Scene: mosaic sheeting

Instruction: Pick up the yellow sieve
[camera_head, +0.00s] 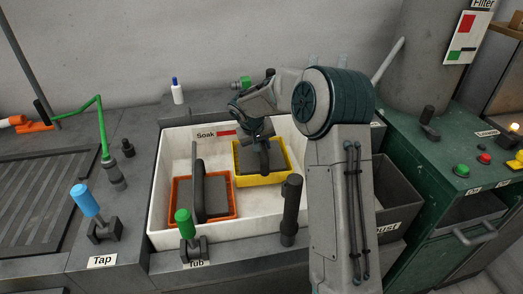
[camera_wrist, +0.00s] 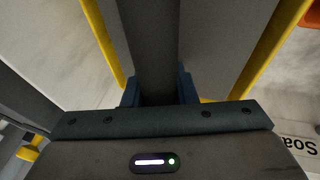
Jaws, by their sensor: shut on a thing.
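The yellow sieve (camera_head: 283,180) is a yellow-rimmed tray with a grey inside and a dark upright handle, in the white tub at the back right. Its yellow rim (camera_wrist: 258,50) and dark grey handle (camera_wrist: 150,40) also show in the wrist view. My gripper (camera_head: 263,143) is over the sieve from above. In the wrist view its fingers (camera_wrist: 160,92) are on either side of the handle, shut on it. My arm hides part of the tub's right side. I cannot tell whether the sieve touches the tub floor.
An orange sieve (camera_head: 234,210) with a tall dark handle (camera_head: 196,185) is beside it on the left in the white tub (camera_head: 165,180). A green-topped lever (camera_head: 185,222) and a dark post (camera_head: 290,215) stand at the tub's front edge. A bottle (camera_head: 177,93) stands behind.

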